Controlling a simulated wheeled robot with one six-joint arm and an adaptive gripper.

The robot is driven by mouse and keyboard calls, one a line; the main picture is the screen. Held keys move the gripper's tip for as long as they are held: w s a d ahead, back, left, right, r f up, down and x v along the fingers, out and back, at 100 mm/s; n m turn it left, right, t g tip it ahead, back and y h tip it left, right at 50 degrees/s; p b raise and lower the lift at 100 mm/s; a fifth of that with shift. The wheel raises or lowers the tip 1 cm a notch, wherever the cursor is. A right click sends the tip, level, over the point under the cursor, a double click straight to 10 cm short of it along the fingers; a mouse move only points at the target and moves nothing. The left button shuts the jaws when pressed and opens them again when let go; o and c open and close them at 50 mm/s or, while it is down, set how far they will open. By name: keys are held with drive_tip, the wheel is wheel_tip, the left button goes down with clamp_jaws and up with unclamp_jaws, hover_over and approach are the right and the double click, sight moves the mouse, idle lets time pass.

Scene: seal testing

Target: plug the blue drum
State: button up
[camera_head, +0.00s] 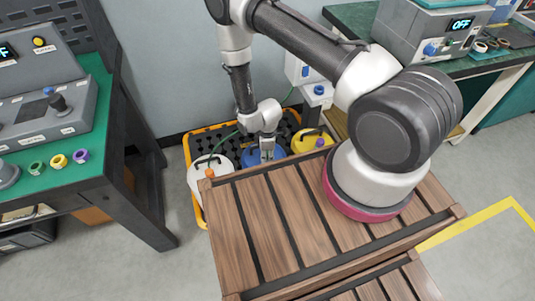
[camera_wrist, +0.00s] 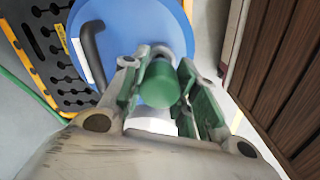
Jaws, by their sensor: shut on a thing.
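The blue drum (camera_head: 251,157) stands on the floor pallet behind the crate, between a white drum and a yellow drum. Its blue top (camera_wrist: 122,32) fills the upper middle of the wrist view, with a black handle at left and a pale grey fitting near its lower edge. My gripper (camera_head: 267,151) points down over the drum. In the wrist view its green-padded fingers (camera_wrist: 160,90) are shut on a green plug (camera_wrist: 160,83). The plug overlaps the grey fitting; whether it touches or sits in it is hidden.
The white drum (camera_head: 200,181) carries an orange plug, the yellow drum (camera_head: 308,145) a purple one. All stand on a black pallet (camera_head: 229,148) with yellow edges. A slatted wooden crate (camera_head: 285,217) is close in front. A green hose passes nearby. A bench stands at left.

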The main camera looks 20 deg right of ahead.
drive_tip(key=shift+f, duration=1.1)
drive_tip(key=o, duration=1.1)
wheel_tip(320, 180, up, 12)
